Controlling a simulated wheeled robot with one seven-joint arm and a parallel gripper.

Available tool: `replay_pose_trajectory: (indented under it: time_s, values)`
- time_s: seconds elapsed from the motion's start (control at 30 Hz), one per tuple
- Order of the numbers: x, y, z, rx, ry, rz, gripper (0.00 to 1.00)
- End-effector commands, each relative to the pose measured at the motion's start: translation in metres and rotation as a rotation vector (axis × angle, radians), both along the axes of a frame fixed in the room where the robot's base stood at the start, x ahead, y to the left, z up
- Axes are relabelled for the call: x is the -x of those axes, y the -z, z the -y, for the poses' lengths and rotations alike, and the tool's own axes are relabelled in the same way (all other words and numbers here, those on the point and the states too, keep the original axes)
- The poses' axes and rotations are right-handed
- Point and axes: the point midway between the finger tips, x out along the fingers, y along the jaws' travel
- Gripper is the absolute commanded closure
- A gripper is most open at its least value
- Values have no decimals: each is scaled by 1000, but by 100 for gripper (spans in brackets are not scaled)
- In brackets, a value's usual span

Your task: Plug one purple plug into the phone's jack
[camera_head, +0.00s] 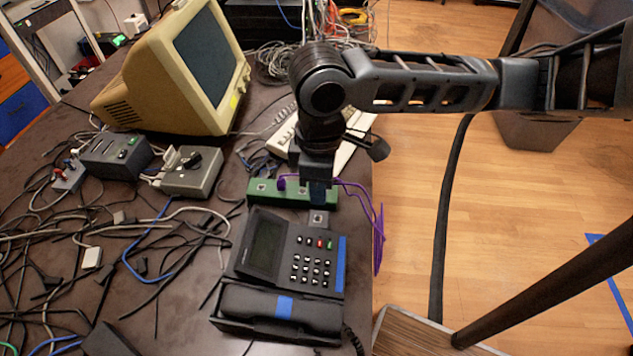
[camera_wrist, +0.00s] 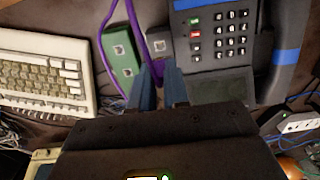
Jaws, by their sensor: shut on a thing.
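The dark desk phone (camera_head: 285,262) lies on the table; its keypad also shows in the wrist view (camera_wrist: 220,35). The jack, a small grey block with a square socket (camera_head: 319,218), sits at the phone's far edge; it also shows in the wrist view (camera_wrist: 159,44). A green socket strip (camera_head: 262,190) lies just behind it, with one purple plug (camera_head: 282,183) at it. My gripper (camera_head: 318,198) points down beside the strip's right end, close to the jack. It is shut on a purple plug, mostly hidden between the fingers; a purple cable (camera_wrist: 137,40) runs to them.
Purple cable (camera_head: 378,240) hangs over the table's right edge. A keyboard (camera_head: 350,150) lies behind my gripper, and a beige monitor (camera_head: 175,75) stands at the back left. Grey boxes (camera_head: 192,175) and tangled cables fill the left side.

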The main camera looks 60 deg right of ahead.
Motion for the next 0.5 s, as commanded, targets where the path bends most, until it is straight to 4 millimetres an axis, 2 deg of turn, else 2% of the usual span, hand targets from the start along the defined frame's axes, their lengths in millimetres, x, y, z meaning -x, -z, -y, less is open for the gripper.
replay_pose_trajectory:
  time_s: [0.5]
  values:
    - [0,39,0,0,-2,-1,100]
